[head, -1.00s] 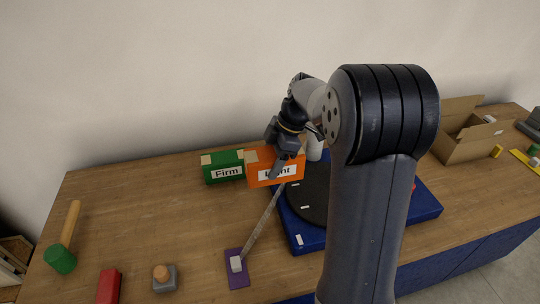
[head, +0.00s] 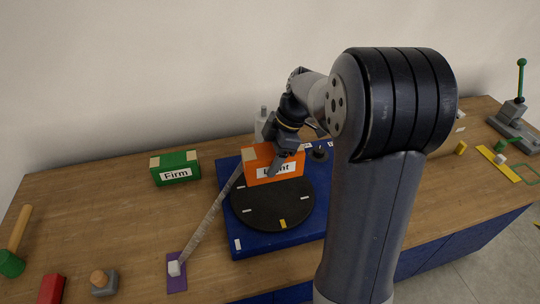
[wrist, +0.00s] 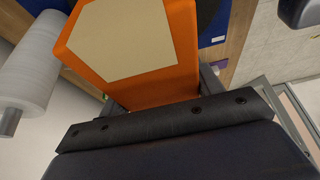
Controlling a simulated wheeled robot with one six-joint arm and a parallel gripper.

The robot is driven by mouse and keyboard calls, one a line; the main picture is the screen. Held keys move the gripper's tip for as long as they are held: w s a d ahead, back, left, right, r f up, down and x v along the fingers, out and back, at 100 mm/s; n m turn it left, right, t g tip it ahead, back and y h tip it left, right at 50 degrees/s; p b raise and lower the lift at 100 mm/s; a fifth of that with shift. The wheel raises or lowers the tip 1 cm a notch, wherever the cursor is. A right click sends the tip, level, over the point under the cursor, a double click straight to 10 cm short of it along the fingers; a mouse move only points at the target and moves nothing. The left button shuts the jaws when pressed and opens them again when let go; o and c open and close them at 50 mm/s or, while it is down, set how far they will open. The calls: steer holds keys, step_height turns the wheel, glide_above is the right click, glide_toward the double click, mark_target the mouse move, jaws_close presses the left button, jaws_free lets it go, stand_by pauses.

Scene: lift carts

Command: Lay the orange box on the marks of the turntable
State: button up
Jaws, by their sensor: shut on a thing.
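The orange box (head: 262,168), with a white label partly hidden by a gripper finger, is held by my gripper (head: 284,160). It also shows large in the wrist view (wrist: 135,45), with a beige patch on its face. In the head view the box appears over the rear part of the turntable's black disc (head: 270,208); whether it touches the disc cannot be told. The disc has white marks and one yellow mark near its front edge. It sits on a blue base (head: 245,243).
A green box labelled Firm (head: 176,169) stands left of the turntable. A grey rod slants from a purple plate (head: 176,284) up to the turntable's left side. A pale roll (wrist: 30,62) is beside the box. A green-handled lever (head: 519,95) stands far right.

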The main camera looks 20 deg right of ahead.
step_height(320, 180, down, 8)
steer(key=b, duration=0.7)
steer(key=shift+r, duration=0.1)
steer(key=shift+f+b, duration=0.6)
stand_by(0.6)
steer(key=o, duration=1.3)
steer(key=shift+c, duration=0.2)
steer(key=v, duration=1)
steer(key=shift+d+r, duration=0.25)
steer(key=shift+r, duration=0.1)
